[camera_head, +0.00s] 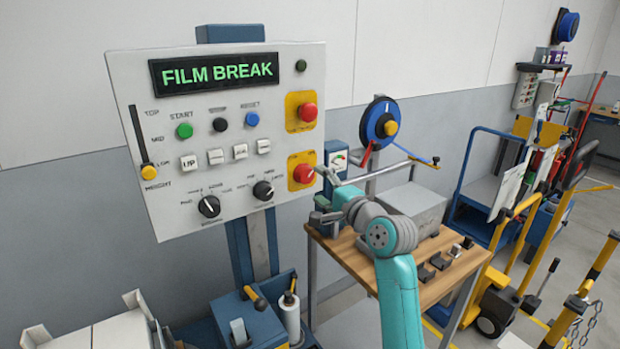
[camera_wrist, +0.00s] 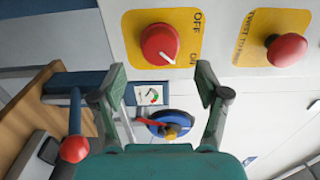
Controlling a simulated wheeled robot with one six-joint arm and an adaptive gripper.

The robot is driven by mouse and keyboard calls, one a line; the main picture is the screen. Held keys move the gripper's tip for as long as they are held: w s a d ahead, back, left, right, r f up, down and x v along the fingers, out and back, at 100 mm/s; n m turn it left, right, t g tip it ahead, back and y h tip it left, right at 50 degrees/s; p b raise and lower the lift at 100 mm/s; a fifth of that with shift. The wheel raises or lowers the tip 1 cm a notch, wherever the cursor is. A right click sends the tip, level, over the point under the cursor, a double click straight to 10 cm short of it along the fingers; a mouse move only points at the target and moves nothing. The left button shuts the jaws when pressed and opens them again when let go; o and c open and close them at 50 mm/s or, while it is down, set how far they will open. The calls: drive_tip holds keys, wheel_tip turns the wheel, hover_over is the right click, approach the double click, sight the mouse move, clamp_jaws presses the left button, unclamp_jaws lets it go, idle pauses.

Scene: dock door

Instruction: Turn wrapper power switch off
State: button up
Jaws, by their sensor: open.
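The power switch is a red rotary knob (camera_head: 304,173) on a yellow plate at the lower right of the control panel (camera_head: 130,70). In the wrist view the red knob (camera_wrist: 160,43) sits on its yellow plate, with OFF and a partly cut ON lettered beside it. A small pale mark on the knob points roughly toward the ON side. My gripper (camera_wrist: 161,78) is open and empty, its two fingers spread below the knob and apart from it. In the head view my gripper (camera_head: 325,190) is just right of the knob, its fingers small and partly hidden.
A red mushroom button (camera_head: 307,112) is above the knob; it also shows in the wrist view (camera_wrist: 285,50). A blue reel (camera_head: 380,123) and a gauge (camera_head: 338,160) are behind.

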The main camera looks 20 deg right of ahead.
sight(308, 177)
drive_tip(key=shift+x, duration=2.75)
drive_tip(key=shift+c, duration=0.2)
drive_tip(key=c, duration=1.1)
